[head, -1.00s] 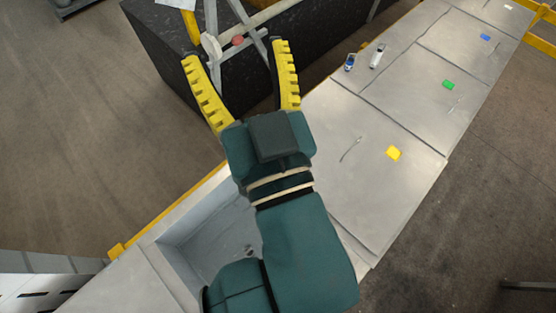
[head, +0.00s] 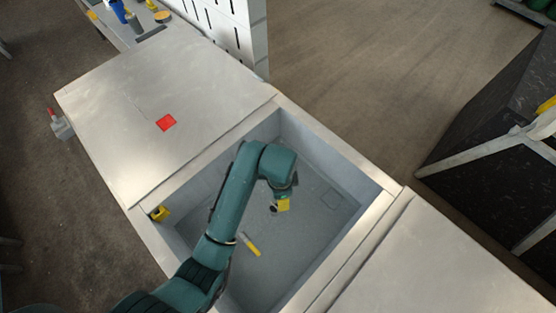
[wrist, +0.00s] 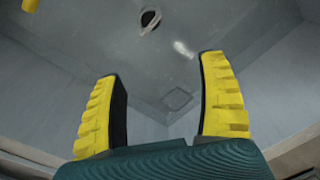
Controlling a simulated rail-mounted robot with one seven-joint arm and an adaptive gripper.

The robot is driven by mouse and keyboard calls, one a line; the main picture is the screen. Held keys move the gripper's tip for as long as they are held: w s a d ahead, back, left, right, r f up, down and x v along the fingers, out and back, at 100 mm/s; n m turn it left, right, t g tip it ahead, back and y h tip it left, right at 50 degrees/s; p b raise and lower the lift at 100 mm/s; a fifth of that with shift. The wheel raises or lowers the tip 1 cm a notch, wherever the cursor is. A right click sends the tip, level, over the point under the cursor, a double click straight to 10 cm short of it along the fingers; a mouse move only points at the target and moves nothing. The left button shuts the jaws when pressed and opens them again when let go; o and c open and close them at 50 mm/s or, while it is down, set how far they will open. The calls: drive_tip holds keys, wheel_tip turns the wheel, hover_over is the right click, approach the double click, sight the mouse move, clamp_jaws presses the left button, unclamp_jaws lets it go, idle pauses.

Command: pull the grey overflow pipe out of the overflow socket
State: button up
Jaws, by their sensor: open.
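My gripper (head: 282,204) is inside the grey sunken basin (head: 336,165), its yellow fingers wide apart and empty. In the wrist view the gripper (wrist: 163,68) points at the basin floor. A dark round opening (wrist: 150,20) with a pale edge lies in that floor, beyond the fingertips; it may be the overflow socket. It also shows as a dark opening (head: 274,208) close to the gripper in the head view. A small yellow cylinder with a pale end (head: 252,246) lies on the floor. I cannot clearly make out a grey pipe.
The basin walls surround the arm. A yellow block (head: 159,213) sits at the near-left rim. A dark block (head: 495,130) stands at far right.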

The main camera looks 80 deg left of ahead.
sight(277, 208)
drive_tip(key=f+b, duration=0.1)
drive_tip(key=f, duration=0.5)
drive_tip(key=f+b, duration=0.2)
drive_tip(key=f, duration=0.3)
drive_tip(key=s+f+b, duration=0.1)
drive_tip(key=f, duration=0.5)
drive_tip(key=shift+d+f, duration=0.2)
drive_tip(key=shift+f, duration=0.1)
drive_tip(key=c, duration=1.3)
drive_tip(key=shift+r, duration=0.2)
drive_tip(key=shift+c, duration=0.3)
